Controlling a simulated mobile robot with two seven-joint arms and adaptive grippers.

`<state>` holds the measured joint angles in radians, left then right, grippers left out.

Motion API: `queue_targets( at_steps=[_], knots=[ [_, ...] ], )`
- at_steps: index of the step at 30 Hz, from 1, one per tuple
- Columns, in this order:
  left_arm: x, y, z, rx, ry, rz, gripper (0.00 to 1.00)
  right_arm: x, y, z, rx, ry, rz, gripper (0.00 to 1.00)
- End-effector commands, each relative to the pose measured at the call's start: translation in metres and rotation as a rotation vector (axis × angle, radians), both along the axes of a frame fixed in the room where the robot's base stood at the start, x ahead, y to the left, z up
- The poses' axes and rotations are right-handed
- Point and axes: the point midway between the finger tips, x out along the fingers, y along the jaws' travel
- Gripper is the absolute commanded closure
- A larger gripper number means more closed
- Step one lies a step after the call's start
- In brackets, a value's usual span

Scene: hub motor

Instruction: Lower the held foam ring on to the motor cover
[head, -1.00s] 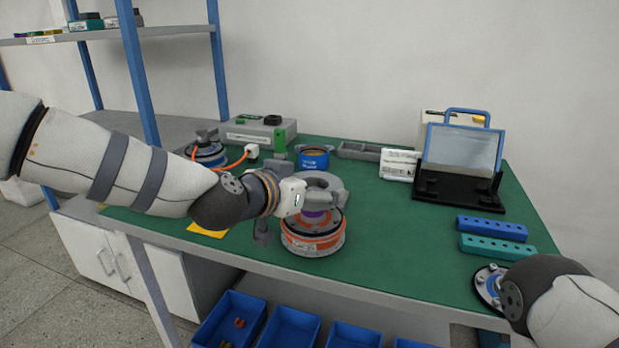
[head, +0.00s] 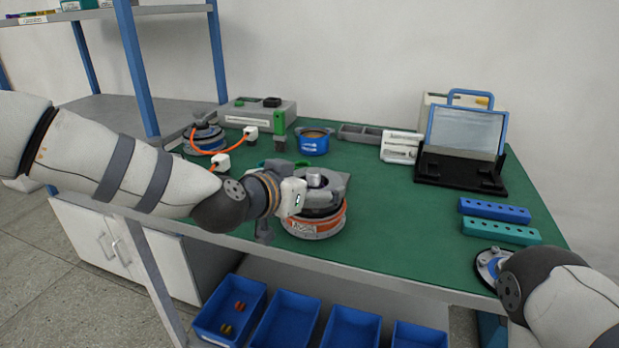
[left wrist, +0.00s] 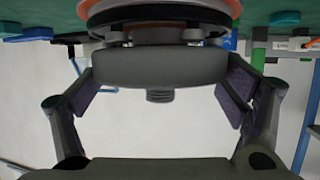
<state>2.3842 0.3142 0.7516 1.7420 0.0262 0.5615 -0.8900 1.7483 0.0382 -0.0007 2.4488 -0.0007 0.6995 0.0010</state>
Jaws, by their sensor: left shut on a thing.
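The grey foam ring (left wrist: 160,68) is between the two purple-padded fingers of my left gripper (left wrist: 160,90), which is shut on it. A short ridged shaft end (left wrist: 160,96) shows at the ring's centre. The motor (head: 316,226), with an orange band, stands upright on the bench under the gripper. Its dark cover plate with bolts (left wrist: 125,39) lies right against or very close to the ring; I cannot tell whether they touch. In the head view my left gripper (head: 315,185) is at the motor's top and partly hides the ring.
An orange cable with white plugs (head: 219,162), a blue pot (head: 313,143) and a grey tray (head: 362,132) lie behind. A tablet stand (head: 463,175), blue and teal hole blocks (head: 494,210) and a metal disc (head: 488,265) are at right. The green bench (head: 410,230) is clear right of the motor.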

Motion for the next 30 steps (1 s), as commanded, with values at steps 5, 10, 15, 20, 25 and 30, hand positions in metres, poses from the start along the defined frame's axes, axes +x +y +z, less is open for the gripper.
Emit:
queue_targets(
  at_steps=[5, 10, 15, 20, 25, 30],
  knots=[
    [0.0001, 0.0000, 0.0014, 0.000, -0.002, 0.000, 0.25, 0.0004, 0.0000, 0.0004, 0.000, -0.001, 0.000, 0.41],
    [0.0002, 0.0000, -0.0002, 0.001, -0.002, 0.001, 0.25, 0.0004, 0.0000, 0.0004, 0.000, -0.001, 0.000, 0.41],
    [0.0002, 0.0000, -0.0023, 0.001, -0.002, 0.001, 0.25, 0.0004, 0.0000, 0.0004, 0.000, -0.001, 0.000, 0.41],
    [0.0003, 0.0001, -0.0034, 0.000, -0.002, 0.001, 0.00, 0.0004, 0.0000, 0.0004, 0.000, -0.001, 0.000, 0.41],
    [0.0001, 0.0001, -0.0034, 0.001, -0.002, 0.001, 0.00, 0.0004, 0.0000, 0.0004, 0.000, -0.001, 0.000, 0.41],
    [-0.0004, 0.0005, -0.0031, 0.001, -0.002, 0.001, 0.00, 0.0004, 0.0000, 0.0004, 0.000, -0.001, 0.000, 0.41]
  ],
)
